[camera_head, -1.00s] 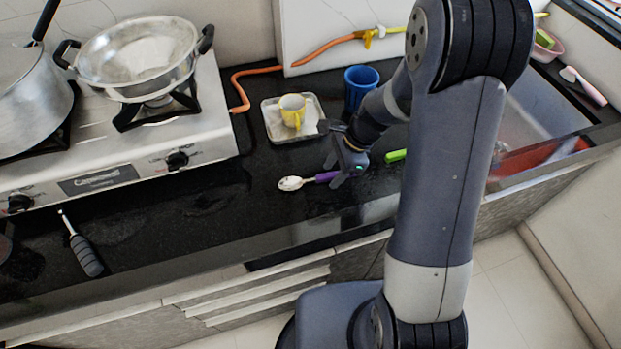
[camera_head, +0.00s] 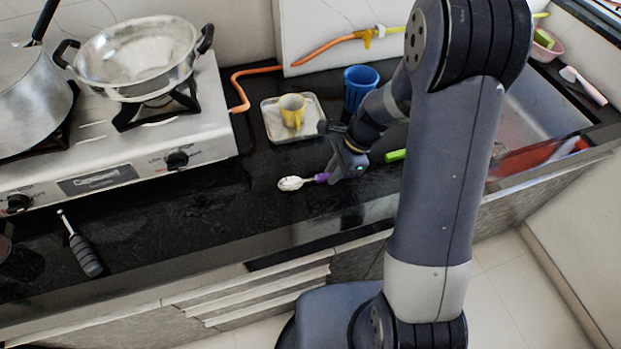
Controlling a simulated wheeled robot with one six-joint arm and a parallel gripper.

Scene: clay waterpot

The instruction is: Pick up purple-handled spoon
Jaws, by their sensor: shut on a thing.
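The purple-handled spoon (camera_head: 291,183) is on the black counter in front of the tray, its pale bowl pointing left. A short piece of its purple handle (camera_head: 321,177) shows left of my gripper. My gripper (camera_head: 335,175) is shut on the handle and hides the rest of it. The spoon is at or very near counter height; I cannot tell if it is clear of the surface.
A green-handled thing (camera_head: 396,155) lies right. The stove (camera_head: 110,160) is left. A dark-handled tool (camera_head: 85,255) lies front left.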

